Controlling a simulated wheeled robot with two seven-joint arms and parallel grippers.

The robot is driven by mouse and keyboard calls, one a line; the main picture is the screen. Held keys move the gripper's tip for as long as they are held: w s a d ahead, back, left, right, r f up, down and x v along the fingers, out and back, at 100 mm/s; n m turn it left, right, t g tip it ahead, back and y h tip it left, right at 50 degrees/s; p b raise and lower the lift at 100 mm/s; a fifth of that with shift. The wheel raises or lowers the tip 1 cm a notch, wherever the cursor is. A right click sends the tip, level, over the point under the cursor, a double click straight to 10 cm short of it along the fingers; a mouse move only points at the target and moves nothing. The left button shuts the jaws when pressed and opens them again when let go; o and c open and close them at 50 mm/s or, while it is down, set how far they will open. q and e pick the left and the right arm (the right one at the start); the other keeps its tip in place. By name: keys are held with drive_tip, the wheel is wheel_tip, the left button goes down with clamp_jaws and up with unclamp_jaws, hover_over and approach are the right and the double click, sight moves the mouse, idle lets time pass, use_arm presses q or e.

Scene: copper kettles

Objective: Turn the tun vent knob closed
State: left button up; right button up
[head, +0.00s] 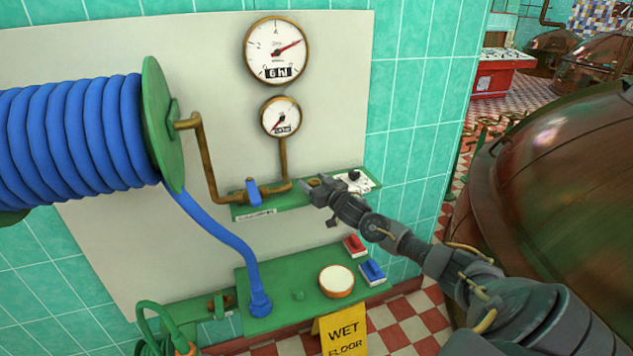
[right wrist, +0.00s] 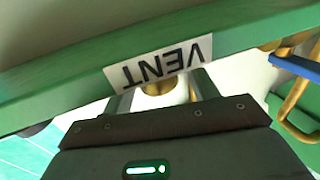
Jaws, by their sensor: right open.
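A white VENT label (right wrist: 158,62), upside down in the right wrist view, is on the edge of a green shelf (right wrist: 60,82). A brass piece (right wrist: 158,88) shows just beyond the label, between my right gripper's fingers; I cannot tell if they touch it. My right gripper (head: 320,187) is open at the shelf's right part in the head view. A small dark knob (head: 354,175) on a white plate stands just right of the gripper. The vent knob is mostly hidden, and its turn angle cannot be read. My left gripper is out of view.
A blue lever (head: 252,192) on brass piping is left of the gripper, below two gauges (head: 276,50). A blue hose reel (head: 75,135) fills the left. A lower green console (head: 295,285) has buttons. A copper kettle (head: 550,180) stands right.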

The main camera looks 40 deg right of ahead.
drive_tip(key=c, duration=1)
drive_tip(key=shift+m+h, duration=0.3)
drive_tip(key=shift+h, duration=0.2)
drive_tip(key=m+h+p, duration=0.1)
drive_tip(key=h, duration=0.1)
drive_tip(key=shift+a+m+g+h, duration=0.15)
drive_tip(key=shift+m+g+h, duration=0.15)
drive_tip(key=shift+m+h, duration=0.1)
drive_tip(key=m+g+h, duration=0.1)
drive_tip(key=m+h, duration=0.1)
drive_tip(key=h, duration=0.1)
drive_tip(key=m+g+h, duration=0.2)
drive_tip(key=h, duration=0.1)
drive_tip(key=shift+m, duration=0.3)
drive_tip(key=m+g+h, duration=0.2)
drive_tip(key=g+h, duration=0.1)
drive_tip(key=shift+f, duration=0.2)
drive_tip(key=shift+m+g+h+b, duration=0.85)
drive_tip(key=shift+m+g+h, duration=0.15)
drive_tip(key=shift+m+g, duration=0.5)
drive_tip(key=shift+r+g, duration=0.1)
drive_tip(key=shift+g, duration=0.2)
drive_tip(key=shift+s+d, duration=0.1)
drive_tip(key=shift+d, duration=0.15)
